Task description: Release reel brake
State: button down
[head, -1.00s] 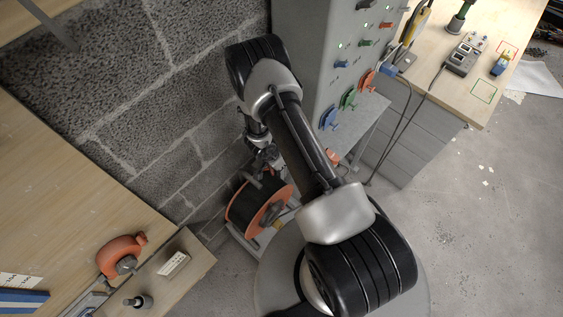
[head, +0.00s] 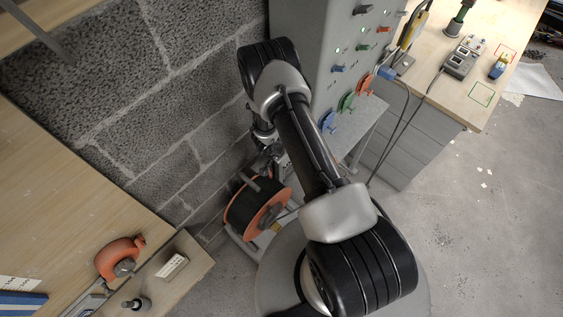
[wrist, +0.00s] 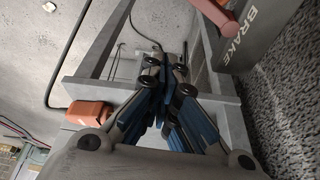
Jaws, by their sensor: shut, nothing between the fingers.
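In the wrist view, a grey plate marked BRAKE (wrist: 252,36) stands at the upper right. A red brake lever (wrist: 212,10) with a rounded end sits just left of the lettering, partly cut off by the top edge. My gripper (wrist: 172,100), with blue-padded fingers, is shut and empty in the middle of the wrist view. It appears below and left of the lever, with a visible gap in the picture. In the head view, the orange-flanged reel (head: 258,208) with dark conduit stands below my arm, which mostly hides the gripper and the brake.
A grey frame (wrist: 222,88) surrounds the fingers in the wrist view, and an orange block (wrist: 90,113) lies left. In the head view, a block wall (head: 150,110) stands behind the reel. A grey panel (head: 312,60) with coloured knobs and a workbench (head: 480,70) are at right.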

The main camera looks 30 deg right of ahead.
jog(key=p+v, duration=0.3)
jog(key=v, duration=0.6)
jog(key=shift+w+d+r, duration=0.25)
jog(key=shift+w+r, duration=0.2)
jog(key=shift+w, duration=0.05)
